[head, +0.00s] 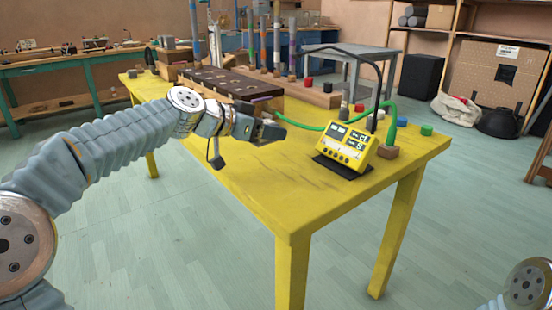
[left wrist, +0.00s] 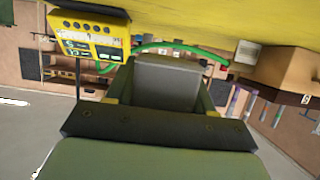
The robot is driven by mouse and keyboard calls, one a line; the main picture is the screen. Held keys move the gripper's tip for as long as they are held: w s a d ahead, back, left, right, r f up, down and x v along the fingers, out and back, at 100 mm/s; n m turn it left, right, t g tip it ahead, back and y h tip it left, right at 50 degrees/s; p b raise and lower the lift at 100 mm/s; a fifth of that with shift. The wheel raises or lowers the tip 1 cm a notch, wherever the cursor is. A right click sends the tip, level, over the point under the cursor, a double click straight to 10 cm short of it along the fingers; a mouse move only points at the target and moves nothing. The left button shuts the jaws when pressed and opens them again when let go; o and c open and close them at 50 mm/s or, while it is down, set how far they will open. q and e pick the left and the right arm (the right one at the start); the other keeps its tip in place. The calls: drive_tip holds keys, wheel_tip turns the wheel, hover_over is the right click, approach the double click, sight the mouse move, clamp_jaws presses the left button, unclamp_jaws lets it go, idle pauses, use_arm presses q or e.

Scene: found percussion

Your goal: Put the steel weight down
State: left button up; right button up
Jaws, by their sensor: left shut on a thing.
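My left gripper (head: 268,131) is above the yellow table (head: 255,195), between the dark wooden bar instrument and the yellow device. It is shut on a grey block, which I take to be the steel weight (left wrist: 167,82); in the left wrist view the block sits between the fingers. In the head view the fingers mostly hide the weight. I cannot tell from these views how far the weight is above the tabletop. My right gripper is out of view.
A yellow device (head: 346,148) on a black base stands right of the gripper, with a green tube (head: 391,122) behind it. The dark wooden instrument (head: 215,82) lies behind the gripper. The near tabletop is clear.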

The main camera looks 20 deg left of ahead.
sight(275, 163)
use_arm(q)
drive_tip(key=shift+s+d+f, duration=0.3)
drive_tip(key=shift+d+f, duration=0.4)
drive_tip(key=shift+f, duration=0.05)
drive_tip(key=shift+s+d+f+b, duration=0.15)
drive_tip(key=shift+f+b, duration=0.15)
drive_tip(key=shift+f, duration=0.65)
drive_tip(key=shift+w+d+f+b, duration=0.1)
drive_tip(key=shift+f+b, duration=0.2)
drive_tip(key=shift+f, duration=0.6)
drive_tip(key=shift+f, duration=0.15)
drive_tip(key=o, duration=1.3)
